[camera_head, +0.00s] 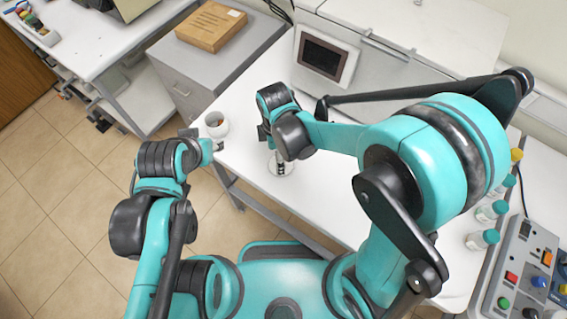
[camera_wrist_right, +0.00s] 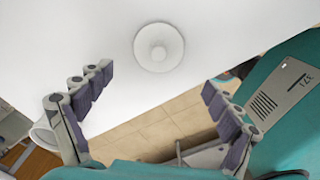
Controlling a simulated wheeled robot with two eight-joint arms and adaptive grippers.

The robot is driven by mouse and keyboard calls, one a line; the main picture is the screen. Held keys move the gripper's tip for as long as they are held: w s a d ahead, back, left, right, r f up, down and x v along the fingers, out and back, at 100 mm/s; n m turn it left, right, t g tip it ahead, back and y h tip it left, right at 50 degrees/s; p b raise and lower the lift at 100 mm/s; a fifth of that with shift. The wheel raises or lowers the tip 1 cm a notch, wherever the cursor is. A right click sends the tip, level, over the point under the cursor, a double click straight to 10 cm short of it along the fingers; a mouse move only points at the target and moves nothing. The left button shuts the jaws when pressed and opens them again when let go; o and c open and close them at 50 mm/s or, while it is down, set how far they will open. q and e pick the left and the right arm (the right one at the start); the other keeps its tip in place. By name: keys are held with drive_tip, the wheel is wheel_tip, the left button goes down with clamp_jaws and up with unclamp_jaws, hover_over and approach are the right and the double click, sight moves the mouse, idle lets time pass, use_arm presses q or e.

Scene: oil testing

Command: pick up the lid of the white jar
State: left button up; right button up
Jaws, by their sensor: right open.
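The lid (camera_head: 281,168), a pale round disc with a raised middle, lies on the white table under my right gripper (camera_head: 268,140). It also shows whole in the right wrist view (camera_wrist_right: 159,47), beyond the fingertips and apart from them. My right gripper (camera_wrist_right: 157,85) is open and empty, its two fingers spread wide. The white jar (camera_head: 216,123) stands near the table's left edge, its top open with something orange inside. A part of it shows behind the left finger in the right wrist view (camera_wrist_right: 44,137). My left gripper (camera_head: 205,142) is near the jar, mostly hidden by its arm.
A grey device with a dark screen (camera_head: 322,55) stands at the table's back. Several bottles with coloured caps (camera_head: 484,239) and a control box with buttons (camera_head: 527,275) are at the right. A wooden box (camera_head: 211,25) is on a separate cabinet. The table around the lid looks clear.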

drive_tip(key=f, duration=0.2)
drive_tip(key=f+b, duration=0.1)
drive_tip(key=f, duration=0.3)
drive_tip(key=shift+w+d+f+b, duration=0.2)
drive_tip(key=shift+w+d+b, duration=0.05)
drive_tip(key=shift+b, duration=0.1)
drive_tip(key=c, duration=1)
